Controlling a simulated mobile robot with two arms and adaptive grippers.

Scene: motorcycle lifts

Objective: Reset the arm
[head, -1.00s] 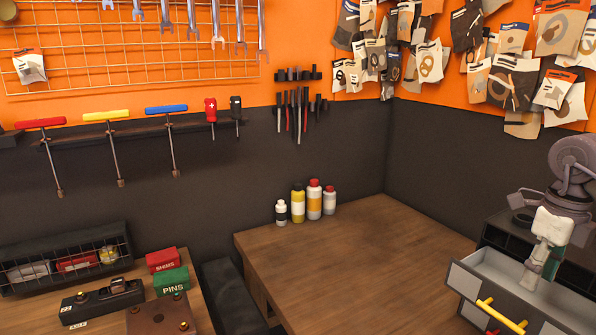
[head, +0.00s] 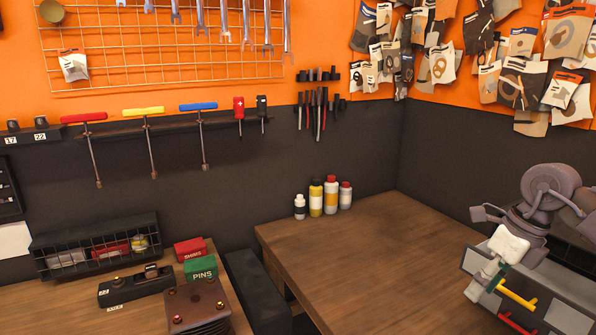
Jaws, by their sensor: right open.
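My right arm comes in at the right edge of the head view. Its gripper (head: 484,280), pale with a green part, is open, in front of the grey drawer cabinet (head: 560,304). It overlaps the cabinet's left front in the picture, and I cannot tell if it touches. No object shows between its fingers. The cabinet's upper drawer has a yellow handle (head: 517,295) and looks shut. A red handle (head: 515,325) shows below. My left gripper is not in view.
The wooden bench (head: 370,250) is clear in the middle. Several bottles (head: 324,198) stand at its back. On the left bench are a red box (head: 189,250), a green PINS box (head: 200,269), a wire-front bin (head: 97,247) and stacked brown plates (head: 197,303).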

